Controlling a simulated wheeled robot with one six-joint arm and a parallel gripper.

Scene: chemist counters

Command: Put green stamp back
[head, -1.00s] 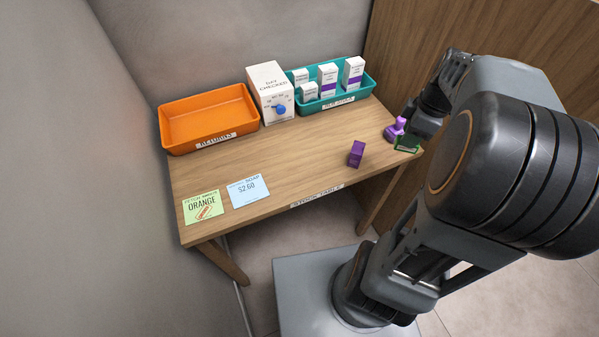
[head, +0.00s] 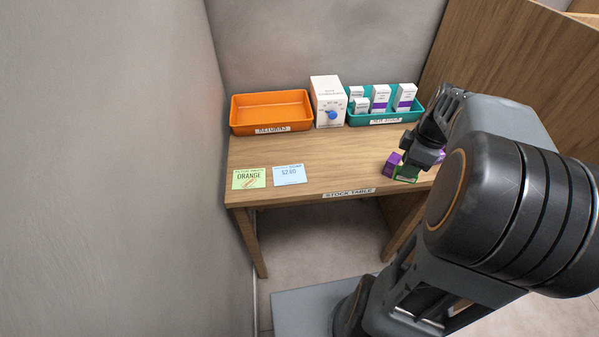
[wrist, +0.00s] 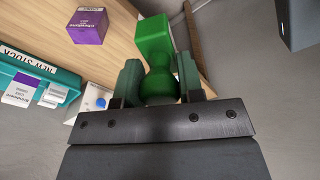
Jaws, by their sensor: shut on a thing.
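The green stamp (wrist: 155,38) has a round handle and a block-shaped end. In the wrist view my gripper (wrist: 160,82) is shut on its handle, with one finger on each side. In the head view a green part of the stamp (head: 407,174) shows under my gripper, at the right of the stock table (head: 310,165), near its front edge. I cannot tell whether the stamp touches the tabletop. A purple stamp (head: 440,156) shows partly behind my gripper.
A small purple box (wrist: 88,25) stands on the table close to my gripper. An orange tray (head: 270,127), a white box with a blue knob (head: 328,88) and a teal tray (head: 372,121) with white cartons line the back. Green and blue cards lie front left. The table's middle is clear.

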